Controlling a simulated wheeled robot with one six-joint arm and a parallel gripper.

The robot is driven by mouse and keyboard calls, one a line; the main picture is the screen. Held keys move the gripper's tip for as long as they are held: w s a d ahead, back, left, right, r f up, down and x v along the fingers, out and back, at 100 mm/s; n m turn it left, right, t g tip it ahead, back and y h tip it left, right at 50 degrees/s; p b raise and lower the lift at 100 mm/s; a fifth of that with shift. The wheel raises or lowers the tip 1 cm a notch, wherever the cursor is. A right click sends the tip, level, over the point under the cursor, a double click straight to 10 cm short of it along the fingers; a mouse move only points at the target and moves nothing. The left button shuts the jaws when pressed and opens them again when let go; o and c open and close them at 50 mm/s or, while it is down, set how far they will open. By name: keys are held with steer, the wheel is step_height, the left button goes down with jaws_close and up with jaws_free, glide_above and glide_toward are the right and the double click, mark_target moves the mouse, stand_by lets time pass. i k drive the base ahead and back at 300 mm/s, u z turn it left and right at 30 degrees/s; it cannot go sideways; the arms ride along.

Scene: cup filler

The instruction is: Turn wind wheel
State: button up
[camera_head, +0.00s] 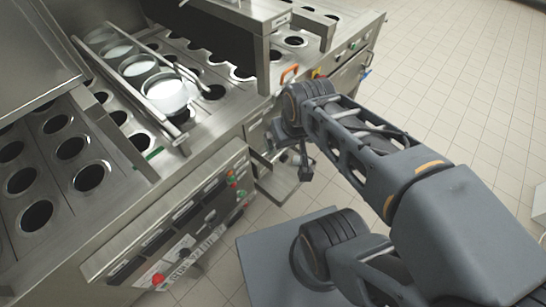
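My gripper (288,155) hangs at the end of my dark grey arm, in front of the side of the steel cup filler (215,165). Its small dark fingers are close to the machine's front panel, above a metal ledge. Whether they are open or shut, or touch anything, I cannot tell. I cannot make out a wheel clearly; my wrist and gripper cover part of the panel there.
A control box (180,230) with a red button, a green button and other switches juts out at the lower left. An orange handle (289,73) sits behind my wrist. White cups (168,92) stand in the machine's top. Open tiled floor (460,80) lies to the right.

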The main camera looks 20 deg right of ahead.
mark_target(284, 158)
steer(key=z, duration=1.35)
steer(key=k, duration=0.75)
steer(key=u, duration=1.45)
steer(key=i, duration=0.5)
steer(key=z, duration=0.05)
